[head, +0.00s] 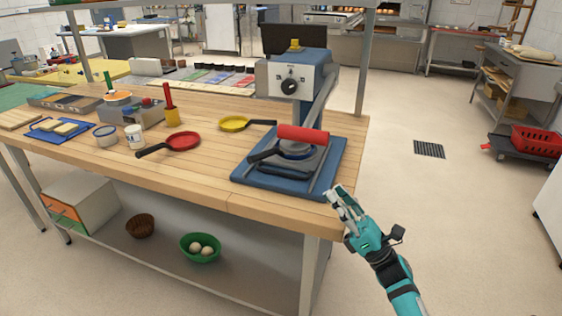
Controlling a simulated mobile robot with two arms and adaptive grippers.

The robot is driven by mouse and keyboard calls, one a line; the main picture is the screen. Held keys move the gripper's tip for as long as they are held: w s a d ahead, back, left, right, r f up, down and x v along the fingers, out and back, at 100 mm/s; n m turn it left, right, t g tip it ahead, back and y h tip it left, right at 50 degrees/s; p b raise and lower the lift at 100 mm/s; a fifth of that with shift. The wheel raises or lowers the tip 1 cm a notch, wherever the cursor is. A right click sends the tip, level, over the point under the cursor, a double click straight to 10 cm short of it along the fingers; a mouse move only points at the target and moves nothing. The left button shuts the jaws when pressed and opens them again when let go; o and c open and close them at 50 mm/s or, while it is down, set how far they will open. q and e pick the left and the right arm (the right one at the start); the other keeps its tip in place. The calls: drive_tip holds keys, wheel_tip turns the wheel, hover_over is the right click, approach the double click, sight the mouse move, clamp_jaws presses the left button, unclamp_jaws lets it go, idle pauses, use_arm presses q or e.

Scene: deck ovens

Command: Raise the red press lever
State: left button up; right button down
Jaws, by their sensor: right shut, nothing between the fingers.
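The press (290,80) stands on a blue base (262,182) at the right end of the wooden table. Its lever is a metal arm (323,92) that ends in a thick red handle (303,134). The handle is low, just above the round press plate (297,150). My right gripper (336,190) is in front of and to the right of the press base, by the table's corner, apart from the red handle. Its fingers are shut and empty. My left gripper is out of view.
On the table are a red pan (183,141), a yellow pan (233,124), a white jar (135,137) and a blue tray (58,130). A table post (363,62) rises behind the press on the right.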

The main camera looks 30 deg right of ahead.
use_arm(q)
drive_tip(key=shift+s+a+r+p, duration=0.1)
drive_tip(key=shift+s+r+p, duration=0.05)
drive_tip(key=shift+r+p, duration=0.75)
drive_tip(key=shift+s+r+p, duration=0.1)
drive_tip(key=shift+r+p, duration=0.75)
drive_tip(key=shift+p, duration=0.05)
use_arm(e)
drive_tip(key=w+a+r+n, duration=0.1)
drive_tip(key=w+a+r, duration=0.3)
drive_tip(key=w+r, duration=0.2)
drive_tip(key=shift+a+r+y, duration=0.4)
drive_tip(key=shift+r, duration=0.45)
